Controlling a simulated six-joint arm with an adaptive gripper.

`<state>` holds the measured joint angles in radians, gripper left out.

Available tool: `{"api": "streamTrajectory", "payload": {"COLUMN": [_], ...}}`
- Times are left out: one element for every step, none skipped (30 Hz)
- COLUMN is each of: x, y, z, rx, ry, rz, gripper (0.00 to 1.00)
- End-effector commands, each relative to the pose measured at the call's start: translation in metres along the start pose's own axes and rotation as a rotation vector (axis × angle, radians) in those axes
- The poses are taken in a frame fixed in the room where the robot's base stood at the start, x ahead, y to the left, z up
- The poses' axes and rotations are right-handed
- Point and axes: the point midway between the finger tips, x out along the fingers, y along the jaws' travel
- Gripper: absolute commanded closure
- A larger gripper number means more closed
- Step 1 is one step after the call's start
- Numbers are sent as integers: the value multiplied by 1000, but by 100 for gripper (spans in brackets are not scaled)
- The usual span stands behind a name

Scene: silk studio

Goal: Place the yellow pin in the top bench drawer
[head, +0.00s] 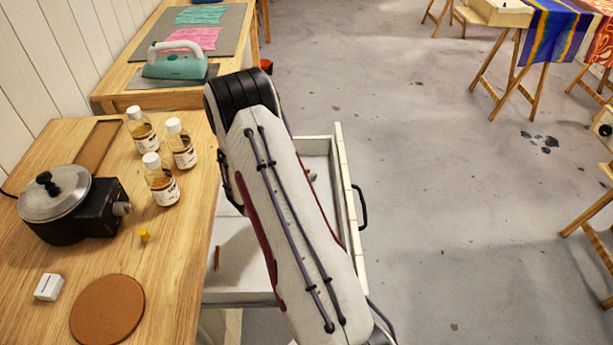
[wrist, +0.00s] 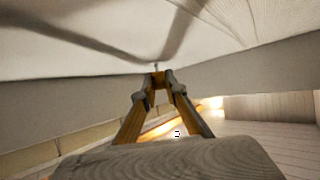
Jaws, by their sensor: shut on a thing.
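The yellow pin (head: 143,234) stands on the wooden bench, between the hot pot and the bottles' side of the bench edge. The white bench drawer (head: 238,296) is pulled open to the right of the bench. My arm crosses over it and hides much of its inside. My gripper is hidden behind the arm in the head view. In the wrist view my gripper (wrist: 158,85) has its fingertips together on a small brownish thing (wrist: 158,77), too small to identify. A pale surface lies close beyond the tips.
A black pot with a metal lid (head: 55,195), several-sided clutter of bottles (head: 162,180), a white block (head: 48,287) and a round cork mat (head: 107,310) occupy the bench. A small brown piece (head: 217,257) is in the drawer. The floor (head: 440,230) at right is clear.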

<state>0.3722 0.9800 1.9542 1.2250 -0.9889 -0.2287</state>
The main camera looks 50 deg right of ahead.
Motion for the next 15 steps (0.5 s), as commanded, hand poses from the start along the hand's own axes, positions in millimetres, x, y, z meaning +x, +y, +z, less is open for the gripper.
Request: {"api": "streamTrajectory", "payload": {"x": [0, 1, 1, 1, 1, 1, 1, 1, 1, 1, 1, 1, 1, 1, 1], "y": [0, 0, 0, 0, 0, 0, 0, 0, 0, 0, 0, 0, 0, 0, 0], "z": [1, 1, 2, 2, 2, 2, 2, 2, 2, 2, 2, 2, 2, 2, 2], "rx": [0, 0, 0, 0, 0, 0, 0, 0, 0, 0, 0, 0, 0, 0, 0], "ry": [0, 0, 0, 0, 0, 0, 0, 0, 0, 0, 0, 0, 0, 0, 0], "rz": [0, 0, 0, 0, 0, 0, 0, 0, 0, 0, 0, 0, 0, 0, 0], "gripper": [97, 97, 97, 97, 81, 72, 72, 72, 72, 72, 72, 72, 72, 72, 72]}}
